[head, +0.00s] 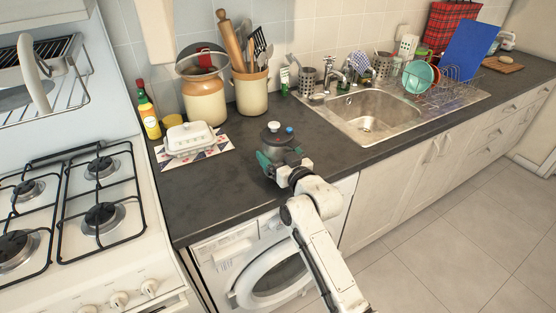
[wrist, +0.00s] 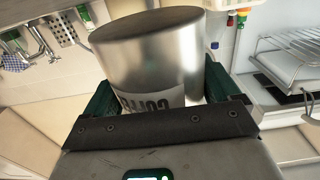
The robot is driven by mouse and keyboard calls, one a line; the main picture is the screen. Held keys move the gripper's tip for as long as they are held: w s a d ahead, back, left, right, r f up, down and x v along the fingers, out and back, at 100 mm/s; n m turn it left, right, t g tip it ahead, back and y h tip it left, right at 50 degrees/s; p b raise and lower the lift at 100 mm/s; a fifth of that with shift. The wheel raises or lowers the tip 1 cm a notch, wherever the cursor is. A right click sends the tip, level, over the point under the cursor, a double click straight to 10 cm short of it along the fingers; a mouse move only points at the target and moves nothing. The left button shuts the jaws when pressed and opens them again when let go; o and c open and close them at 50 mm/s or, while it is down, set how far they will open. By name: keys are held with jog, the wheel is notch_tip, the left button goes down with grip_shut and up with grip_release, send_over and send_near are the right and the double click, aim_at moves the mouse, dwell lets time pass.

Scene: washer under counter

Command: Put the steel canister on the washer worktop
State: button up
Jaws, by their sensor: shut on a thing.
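The steel canister (head: 275,138) is in my gripper (head: 283,160), in front of the tiled wall and over the dark worktop (head: 222,190) above the white washer (head: 265,270). In the wrist view the canister (wrist: 150,55) is a shiny cylinder with a partly hidden label. It sits between the green fingers of my gripper (wrist: 155,95), which is shut on it. The fingers and my wrist hide its lower part in the head view. I cannot tell whether it touches the worktop.
A white butter dish (head: 190,138) on a patterned mat is to the left. Utensil crocks (head: 250,90) stand behind. A sink (head: 365,115) is to the right, a gas stove (head: 80,210) at far left. Worktop in front of the dish is clear.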

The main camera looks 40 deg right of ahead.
jog(key=shift+f, duration=1)
jog(key=shift+f, duration=0.25)
jog(key=o, duration=1.7)
jog(key=shift+s+f, duration=0.1)
jog(key=shift+c, duration=0.2)
jog(key=b+v, duration=0.3)
jog(key=v, duration=0.7)
jog(key=s+a+f+n+g+y, duration=0.3)
jog(key=s+a+f+g+y, duration=0.2)
jog(key=s+a+f+g, duration=0.75)
jog(key=s+f+g, duration=0.1)
jog(key=s, duration=0.5)
jog(key=s+a+f+g, duration=0.2)
jog(key=s+f+g, duration=0.1)
jog(key=s, duration=0.4)
jog(key=shift+s+a+f, duration=0.25)
jog(key=shift+s+f, duration=0.15)
jog(key=shift+f, duration=0.1)
